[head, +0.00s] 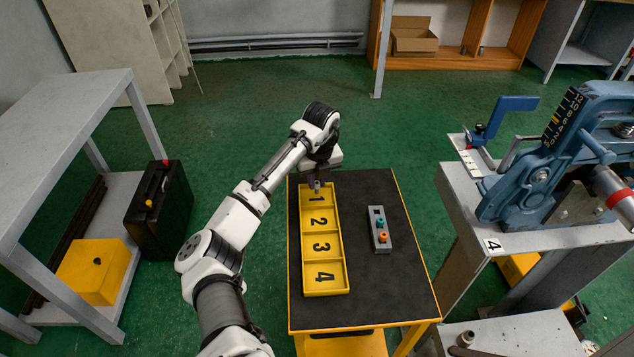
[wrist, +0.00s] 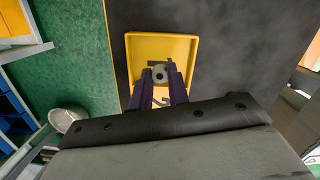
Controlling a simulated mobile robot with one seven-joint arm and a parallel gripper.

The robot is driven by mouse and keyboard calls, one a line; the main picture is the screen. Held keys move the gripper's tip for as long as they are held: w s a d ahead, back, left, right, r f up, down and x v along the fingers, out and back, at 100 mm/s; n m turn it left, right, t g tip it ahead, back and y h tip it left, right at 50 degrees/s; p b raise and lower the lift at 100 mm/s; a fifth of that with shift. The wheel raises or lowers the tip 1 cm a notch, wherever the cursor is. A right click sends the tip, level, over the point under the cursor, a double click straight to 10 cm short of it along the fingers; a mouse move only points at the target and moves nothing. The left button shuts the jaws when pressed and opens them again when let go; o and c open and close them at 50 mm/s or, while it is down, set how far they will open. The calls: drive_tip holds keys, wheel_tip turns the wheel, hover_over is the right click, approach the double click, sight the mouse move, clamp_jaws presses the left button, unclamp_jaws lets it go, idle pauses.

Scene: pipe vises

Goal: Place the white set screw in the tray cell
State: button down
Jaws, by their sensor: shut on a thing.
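The white set screw (wrist: 160,74) shows in the wrist view as a small pale disc with a dark centre. It sits between the fingertips of my gripper (wrist: 160,80), which is shut on it. In the head view my gripper (head: 317,184) points down over the far end of the yellow tray (head: 346,264), at cell 1 (head: 318,200). The wrist view looks into a cell of the tray (wrist: 190,45), with the screw in front of its floor. The exact height of the screw above the floor cannot be told.
A grey block (head: 388,244) with a teal and an orange piece stands right of the tray on the black-topped cart (head: 400,285). A blue vise (head: 540,175) is on a bench to the right. The tray's numbered cells 2 to 4 look empty.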

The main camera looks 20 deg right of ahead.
drive_tip(key=shift+f, duration=0.75)
drive_tip(key=shift+f, duration=0.1)
drive_tip(key=c, duration=1.3)
unclamp_jaws()
drive_tip(key=shift+c, duration=0.2)
wheel_tip(320, 180, up, 12)
drive_tip(key=s+b, duration=0.1)
drive_tip(key=b, duration=0.1)
drive_tip(key=shift+s, duration=0.25)
